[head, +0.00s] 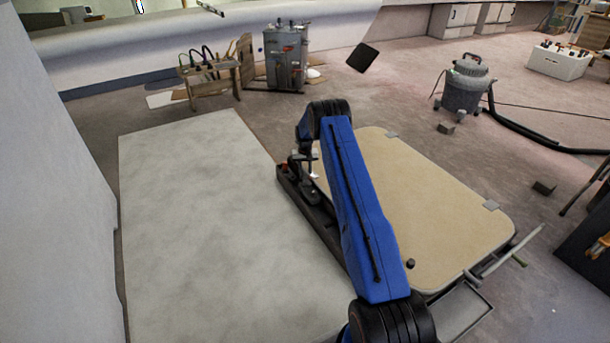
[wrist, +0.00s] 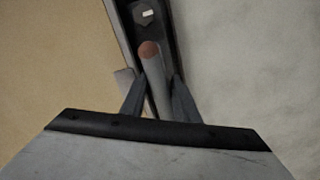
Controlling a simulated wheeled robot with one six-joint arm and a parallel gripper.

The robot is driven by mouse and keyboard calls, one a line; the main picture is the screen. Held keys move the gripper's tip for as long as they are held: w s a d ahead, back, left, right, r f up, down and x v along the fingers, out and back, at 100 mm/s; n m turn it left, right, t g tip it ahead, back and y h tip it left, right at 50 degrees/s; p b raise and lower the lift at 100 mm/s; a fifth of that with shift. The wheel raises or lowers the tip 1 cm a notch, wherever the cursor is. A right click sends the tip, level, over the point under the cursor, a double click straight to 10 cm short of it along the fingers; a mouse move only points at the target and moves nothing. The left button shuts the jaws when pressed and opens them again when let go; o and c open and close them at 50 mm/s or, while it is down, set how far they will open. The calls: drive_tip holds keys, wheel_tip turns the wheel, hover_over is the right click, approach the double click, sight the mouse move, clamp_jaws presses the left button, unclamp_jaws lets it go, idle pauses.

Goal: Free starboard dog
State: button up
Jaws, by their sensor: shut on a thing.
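The dog (wrist: 153,72) is a grey rod with a reddish-brown rounded tip. In the wrist view it stands between the two dark fingers of my gripper (wrist: 156,92), which are shut on it. Its lower part is hidden by my gripper. In the head view my gripper (head: 305,168) is low over the dark bar (head: 322,222) along the left side of the beige hatch panel (head: 440,200). The dog is too small to make out clearly there. The bar also shows in the wrist view, with a bolt head (wrist: 144,14) on it.
A second handle with a greenish tip (head: 519,259) is at the hatch panel's front right corner. A small dark knob (head: 410,263) stands on the panel. A pale flat surface (head: 195,220) lies left of the bar. A shop vacuum (head: 465,88) stands behind right.

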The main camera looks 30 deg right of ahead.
drive_tip(key=o, duration=0.8)
wheel_tip(320, 180, up, 17)
drive_tip(key=shift+r, duration=0.2)
idle(0.5)
